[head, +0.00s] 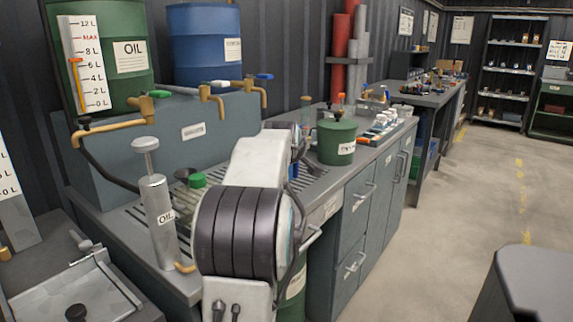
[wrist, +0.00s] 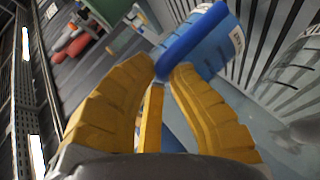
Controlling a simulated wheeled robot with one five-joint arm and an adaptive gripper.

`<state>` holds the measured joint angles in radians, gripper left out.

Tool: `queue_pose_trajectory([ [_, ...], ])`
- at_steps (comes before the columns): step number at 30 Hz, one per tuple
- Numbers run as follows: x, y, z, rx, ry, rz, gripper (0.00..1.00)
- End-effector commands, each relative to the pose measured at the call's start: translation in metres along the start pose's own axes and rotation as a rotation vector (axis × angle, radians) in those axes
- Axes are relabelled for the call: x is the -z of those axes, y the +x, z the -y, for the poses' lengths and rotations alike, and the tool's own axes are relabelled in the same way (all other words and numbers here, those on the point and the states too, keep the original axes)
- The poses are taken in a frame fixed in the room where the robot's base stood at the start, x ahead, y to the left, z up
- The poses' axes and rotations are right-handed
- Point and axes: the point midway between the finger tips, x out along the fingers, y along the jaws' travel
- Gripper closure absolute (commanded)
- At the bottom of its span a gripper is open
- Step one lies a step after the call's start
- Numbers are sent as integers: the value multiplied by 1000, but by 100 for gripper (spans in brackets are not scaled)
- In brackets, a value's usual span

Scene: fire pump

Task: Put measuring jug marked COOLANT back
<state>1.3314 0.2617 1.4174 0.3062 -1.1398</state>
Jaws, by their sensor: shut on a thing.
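In the wrist view, my gripper (wrist: 168,74) has its yellow fingers closed on the dark blue handle of a blue measuring jug (wrist: 211,56). The jug appears tilted in this turned view. A pale label shows at its upper right edge, but its writing is too small to read. In the head view, my arm covers the gripper and most of what is around it. I cannot make out the jug surely there. The slatted drain grating (wrist: 265,30) shows beside and behind the jug.
A clear vessel (wrist: 303,132) stands right of the jug in the wrist view. OIL (head: 128,75) and blue (head: 204,50) drums with taps stand behind.

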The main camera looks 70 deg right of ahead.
Motion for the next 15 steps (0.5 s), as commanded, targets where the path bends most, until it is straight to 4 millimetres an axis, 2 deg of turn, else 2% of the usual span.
queue_pose_trajectory([
  [7, -14, 13, 20, -7, 6, 4, 100],
  [15, -15, 14, 21, -9, 7, 4, 100],
])
